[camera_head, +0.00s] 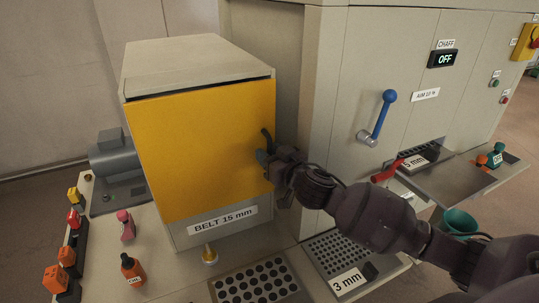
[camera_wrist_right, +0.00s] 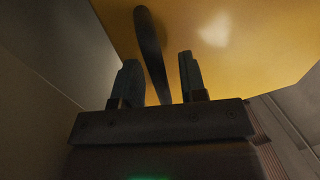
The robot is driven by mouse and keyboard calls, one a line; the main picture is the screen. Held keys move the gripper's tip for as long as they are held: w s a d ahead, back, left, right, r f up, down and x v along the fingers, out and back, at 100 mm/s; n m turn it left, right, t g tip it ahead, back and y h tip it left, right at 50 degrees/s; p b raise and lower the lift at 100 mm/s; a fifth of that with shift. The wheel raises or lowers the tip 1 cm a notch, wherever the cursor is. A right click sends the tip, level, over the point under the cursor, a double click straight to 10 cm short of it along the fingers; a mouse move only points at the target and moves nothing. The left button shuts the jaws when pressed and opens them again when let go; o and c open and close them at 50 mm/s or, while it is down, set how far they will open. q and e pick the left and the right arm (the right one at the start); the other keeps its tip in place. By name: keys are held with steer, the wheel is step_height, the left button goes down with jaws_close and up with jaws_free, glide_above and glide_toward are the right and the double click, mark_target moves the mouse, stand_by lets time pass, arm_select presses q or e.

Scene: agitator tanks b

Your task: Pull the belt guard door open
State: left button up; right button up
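The belt guard door (camera_head: 200,150) is a yellow panel on the front of a beige housing, above a "BELT 15 mm" label. It looks shut or nearly so, with a thin dark line along its top edge. Its dark bar handle (camera_head: 267,137) is near the right edge and also shows in the right wrist view (camera_wrist_right: 149,40). My right gripper (camera_head: 265,157) is at the handle. In the right wrist view its two fingers (camera_wrist_right: 160,78) are apart, with the handle running between them and a gap visible on the right side. My left gripper is not in view.
A large beige cabinet (camera_head: 320,100) stands right of the door, with a blue lever (camera_head: 378,118). A low deck before the door carries an orange bottle (camera_head: 132,269), a pink item (camera_head: 126,225), a yellow-tipped cone (camera_head: 209,254) and perforated plates (camera_head: 257,284). A grey motor (camera_head: 115,158) stands left.

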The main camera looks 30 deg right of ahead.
jaws_close()
steer(key=shift+s, duration=0.2)
stand_by(0.5)
